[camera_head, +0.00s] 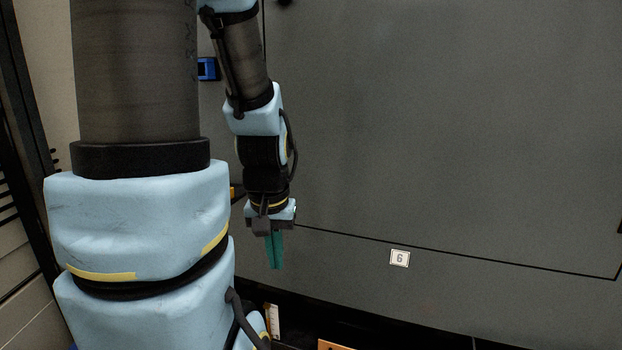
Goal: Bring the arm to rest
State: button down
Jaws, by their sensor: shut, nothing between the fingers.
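My arm, with light blue covers and dark links, fills the left side of the head view. My gripper (275,266) hangs from its end, pointing down, left of the picture's middle. Its teal fingers are together, with nothing seen between them. The gripper is in front of the large grey panel (450,130). I cannot tell the exact gap between them. My arm hides part of the panel's left side.
A small white label marked 6 (400,258) is on the panel, right of my gripper. A blue fitting (208,69) shows behind my arm. An orange-edged item (333,345) is at the bottom edge. The space right of my gripper looks clear.

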notch_tip(320, 180, up, 15)
jog(key=p, duration=1.3)
jog(key=shift+f, duration=0.2)
